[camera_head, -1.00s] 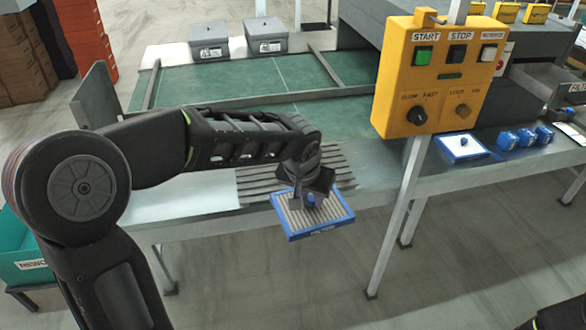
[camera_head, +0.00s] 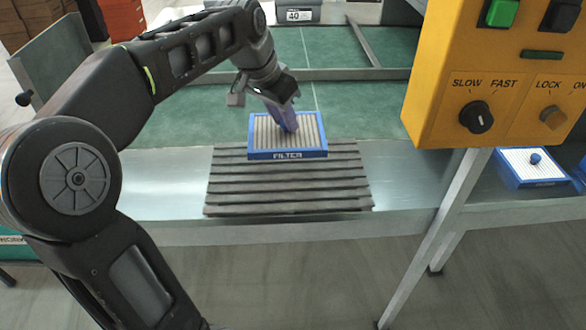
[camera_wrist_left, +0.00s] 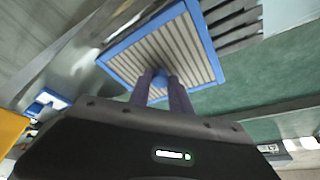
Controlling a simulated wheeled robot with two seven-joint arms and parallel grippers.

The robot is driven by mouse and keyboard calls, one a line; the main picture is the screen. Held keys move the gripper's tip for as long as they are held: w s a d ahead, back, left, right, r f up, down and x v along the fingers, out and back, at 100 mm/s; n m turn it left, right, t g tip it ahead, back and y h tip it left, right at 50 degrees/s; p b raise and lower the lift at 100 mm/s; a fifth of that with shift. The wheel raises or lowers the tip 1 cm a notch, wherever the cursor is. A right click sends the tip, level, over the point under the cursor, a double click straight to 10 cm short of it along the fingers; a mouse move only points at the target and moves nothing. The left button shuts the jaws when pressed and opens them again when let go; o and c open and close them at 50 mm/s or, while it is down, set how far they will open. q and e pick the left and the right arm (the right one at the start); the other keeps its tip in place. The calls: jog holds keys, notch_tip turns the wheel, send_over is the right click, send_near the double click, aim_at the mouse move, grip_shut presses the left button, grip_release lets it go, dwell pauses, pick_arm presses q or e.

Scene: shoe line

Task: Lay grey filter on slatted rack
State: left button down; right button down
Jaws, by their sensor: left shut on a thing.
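The grey filter (camera_head: 262,136) has pleated grey media and a blue frame marked FILTER. In the head view it is at the back part of the slatted rack (camera_head: 225,190); I cannot tell whether it touches the slats. My left gripper (camera_head: 287,125) is above the filter, shut on its blue knob. In the left wrist view the two fingers (camera_wrist_left: 160,90) close on the knob at the middle of the filter (camera_wrist_left: 190,50), and rack slats (camera_wrist_left: 232,20) show beside it. My right gripper is not in view.
A yellow control box (camera_head: 490,80) on a post stands to the right of the rack. A white panel with a blue frame and knob (camera_head: 530,165) lies on the bench further right. The metal bench top (camera_head: 400,175) right of the rack is clear.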

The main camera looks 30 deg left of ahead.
aim_at(285, 141)
pick_arm(q)
jog(key=shift+f+b, duration=0.65)
jog(key=shift+f, duration=2.55)
jog(key=shift+f+b, duration=0.35)
jog(key=shift+f, duration=1.55)
jog(key=shift+f, duration=0.15)
jog(key=c, duration=1.2)
grip_release()
